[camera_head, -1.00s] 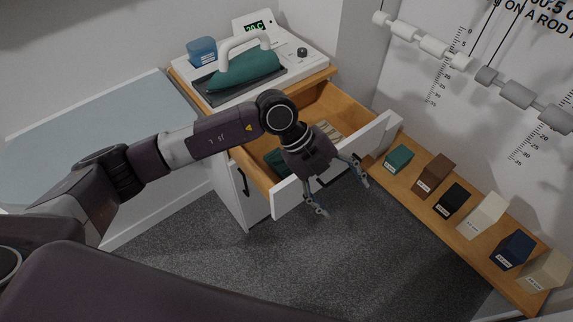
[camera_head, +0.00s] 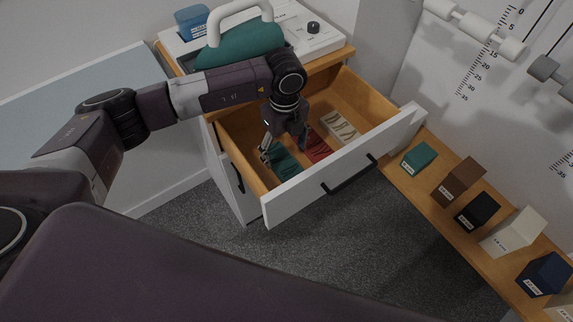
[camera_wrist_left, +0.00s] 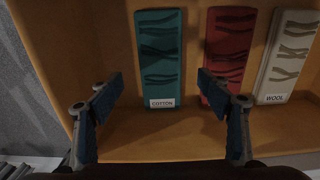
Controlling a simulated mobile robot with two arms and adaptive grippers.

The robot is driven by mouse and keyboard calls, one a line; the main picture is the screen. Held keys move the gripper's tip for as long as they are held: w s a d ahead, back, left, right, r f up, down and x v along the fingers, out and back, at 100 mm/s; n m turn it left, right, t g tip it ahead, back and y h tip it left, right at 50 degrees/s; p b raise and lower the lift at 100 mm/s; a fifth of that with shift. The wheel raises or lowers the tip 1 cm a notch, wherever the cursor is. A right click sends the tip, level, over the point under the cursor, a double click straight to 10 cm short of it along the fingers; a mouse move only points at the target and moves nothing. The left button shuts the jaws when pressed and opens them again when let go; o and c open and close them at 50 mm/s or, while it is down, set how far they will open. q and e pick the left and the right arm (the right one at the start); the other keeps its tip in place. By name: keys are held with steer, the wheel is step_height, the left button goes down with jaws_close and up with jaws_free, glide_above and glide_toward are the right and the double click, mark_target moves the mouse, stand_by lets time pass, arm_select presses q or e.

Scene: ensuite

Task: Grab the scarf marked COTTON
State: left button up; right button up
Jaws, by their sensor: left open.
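The scarf marked COTTON is a folded teal strip lying in the open drawer (camera_head: 350,85). It shows in the head view (camera_head: 286,164) and in the left wrist view (camera_wrist_left: 158,60), with its white label at the near end. My left gripper (camera_head: 284,148) is over the drawer, pointing down, open and empty. In the wrist view its fingers (camera_wrist_left: 158,84) are spread to either side of the teal scarf, apart from it. The right finger overlaps the lower part of a red scarf (camera_wrist_left: 229,45) and hides its label. My right gripper is not in view.
A cream scarf marked WOOL (camera_wrist_left: 292,55) lies right of the red one. The drawer's white front (camera_head: 330,175) and wooden walls surround the scarves. A teal object with a white handle (camera_head: 245,42) sits on the cabinet. Several coloured blocks stand on a wooden shelf (camera_head: 440,207) at right.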

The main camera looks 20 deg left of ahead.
mark_target(286, 165)
arm_select(q)
step_height(286, 165, down, 6)
steer(key=shift+r+p, duration=0.25)
steer(key=shift+p, duration=0.3)
steer(key=c, duration=1.3)
